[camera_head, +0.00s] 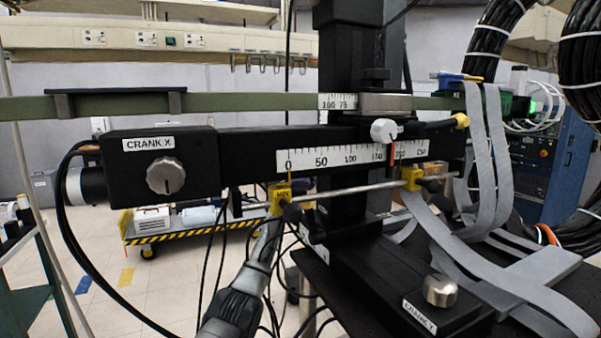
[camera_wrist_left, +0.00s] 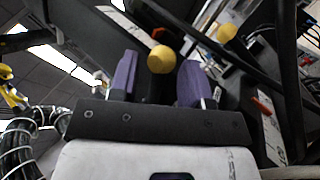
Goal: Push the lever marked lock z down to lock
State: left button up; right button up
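A black lever with a yellow end (camera_head: 462,120) sticks out to the right of the column in the head view. No "lock z" label is readable, so I cannot tell whether this is the named lever. In the left wrist view my left gripper (camera_wrist_left: 160,82) has two purple fingers spread apart. A yellow ball knob (camera_wrist_left: 161,59) shows in line with the gap between them; contact is not visible. A second yellow ball (camera_wrist_left: 227,33) is further right. I cannot make out the purple fingers in the head view. My right gripper is not identifiable in either view.
A black rail carries a white scale (camera_head: 345,158), and the crank X box (camera_head: 160,175) is at left. Crank Y (camera_head: 440,290) is at lower right. Grey straps (camera_head: 487,150) and thick banded cables (camera_head: 495,40) crowd the right. A yellow-striped cart (camera_head: 150,240) stands behind.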

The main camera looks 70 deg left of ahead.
pick_arm(q)
jog(key=shift+o, duration=0.3)
jog(key=shift+a, duration=0.1)
jog(key=p+v, duration=0.1)
jog(key=v, duration=0.6)
jog(key=shift+a+f, duration=0.1)
jog(key=shift+f, duration=0.1)
dwell(0.4)
